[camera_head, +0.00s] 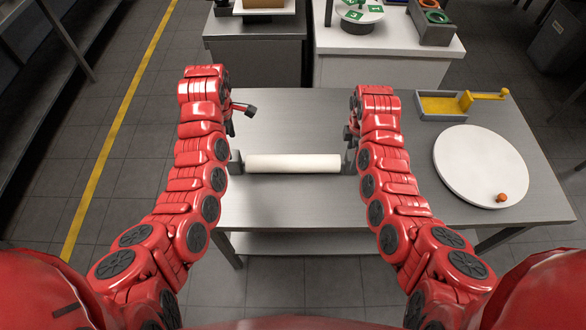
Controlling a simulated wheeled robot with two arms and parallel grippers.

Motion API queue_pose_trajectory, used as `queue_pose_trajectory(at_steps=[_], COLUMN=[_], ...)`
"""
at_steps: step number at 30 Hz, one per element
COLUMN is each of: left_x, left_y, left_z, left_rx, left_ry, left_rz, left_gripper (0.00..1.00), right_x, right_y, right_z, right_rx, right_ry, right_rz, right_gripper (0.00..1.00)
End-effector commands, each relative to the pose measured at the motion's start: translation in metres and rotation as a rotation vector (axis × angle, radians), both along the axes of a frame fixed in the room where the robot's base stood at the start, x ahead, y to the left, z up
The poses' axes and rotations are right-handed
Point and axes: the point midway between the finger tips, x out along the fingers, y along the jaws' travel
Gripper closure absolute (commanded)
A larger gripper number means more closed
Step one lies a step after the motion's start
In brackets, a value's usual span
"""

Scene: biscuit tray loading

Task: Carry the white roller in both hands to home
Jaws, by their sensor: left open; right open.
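The white roller (293,163) lies level, left to right, near the front of the grey metal table (290,120). Its ends meet a dark grey block at the left (236,162) and another at the right (350,162); the right one is partly hidden by my arm. My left gripper (242,112) is open and empty above the table, beyond the roller's left end. My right gripper (350,132) is open, just beyond the roller's right end and partly hidden behind my arm. Neither gripper touches the roller.
A white round board (475,165) with a small orange piece (501,198) lies at the table's right. Behind it stands a tray with yellow contents (440,106) and a yellow handled tool (485,96). The table between my arms behind the roller is clear. More counters stand beyond.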

Motion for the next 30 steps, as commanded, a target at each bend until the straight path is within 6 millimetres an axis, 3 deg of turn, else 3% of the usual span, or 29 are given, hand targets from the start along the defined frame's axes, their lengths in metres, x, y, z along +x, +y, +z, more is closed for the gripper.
queue_pose_trajectory(at_steps=[4,10,30], left_x=[0.0,0.0,0.0], left_y=[0.0,0.0,0.0], left_z=[0.0,0.0,0.0], left_rx=[0.0,0.0,0.0], left_ry=[0.0,-0.001,-0.001], left_rz=[0.0,0.0,0.0], left_gripper=[0.1,0.1,0.1], right_x=[0.002,0.0,-0.001], right_y=[0.0,0.0,0.0], right_z=[0.037,0.061,0.07], right_rx=[0.0,0.003,0.0], right_ry=[-0.008,0.001,0.002], right_rz=[-0.001,0.0,0.0], right_gripper=[0.1,0.1,0.1])
